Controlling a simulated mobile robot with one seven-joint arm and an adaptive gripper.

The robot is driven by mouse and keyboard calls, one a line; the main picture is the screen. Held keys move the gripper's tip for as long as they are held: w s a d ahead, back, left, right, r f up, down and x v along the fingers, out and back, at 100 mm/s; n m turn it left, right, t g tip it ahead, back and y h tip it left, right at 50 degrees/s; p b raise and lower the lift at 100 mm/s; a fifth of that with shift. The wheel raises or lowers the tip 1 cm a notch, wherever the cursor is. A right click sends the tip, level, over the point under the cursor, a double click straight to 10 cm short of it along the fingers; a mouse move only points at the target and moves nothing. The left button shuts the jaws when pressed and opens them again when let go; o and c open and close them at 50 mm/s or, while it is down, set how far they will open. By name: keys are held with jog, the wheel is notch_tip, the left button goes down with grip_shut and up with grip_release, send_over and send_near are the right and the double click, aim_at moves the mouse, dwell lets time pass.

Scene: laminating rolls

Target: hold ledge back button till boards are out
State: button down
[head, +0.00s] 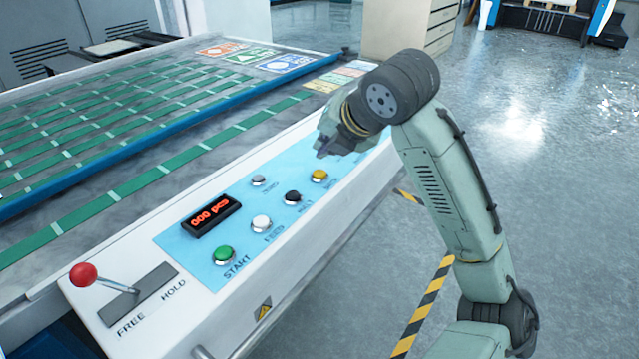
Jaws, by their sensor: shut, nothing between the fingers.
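A light blue control panel (215,268) on the machine's white front carries several round buttons. A green button (223,255) is marked START. A white button (261,223), a black button (292,198), a yellow button (319,176) and a grey button (258,181) have labels too small to read surely, so I cannot tell which is the ledge back button. My gripper (321,153) is shut and empty, above the panel's far end near the yellow button, apparently not touching it. My wrist hides part of the panel there. No boards are clearly identifiable.
A red-knobbed lever (84,274) stands in a FREE/HOLD slot at the near left. A red display (211,215) reads 000 pcs. The machine bed (120,135) has green belts and a blue bar. Printed cards (290,63) lie at its far end. Floor at right is open.

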aim_at(324, 172)
jog(key=shift+f+b, duration=0.35)
jog(key=shift+f, duration=0.55)
jog(key=shift+f, duration=0.15)
dwell(0.6)
jog(key=shift+f+b, duration=0.3)
jog(key=shift+b, duration=0.05)
jog(key=shift+f+b, duration=0.35)
jog(key=shift+f, duration=0.05)
dwell(0.5)
dwell(2.7)
jog(key=shift+r+p, duration=0.7)
jog(key=shift+r, duration=0.15)
jog(key=shift+r, duration=0.1)
notch_tip(324, 172, up, 5)
jog(key=p, duration=0.4)
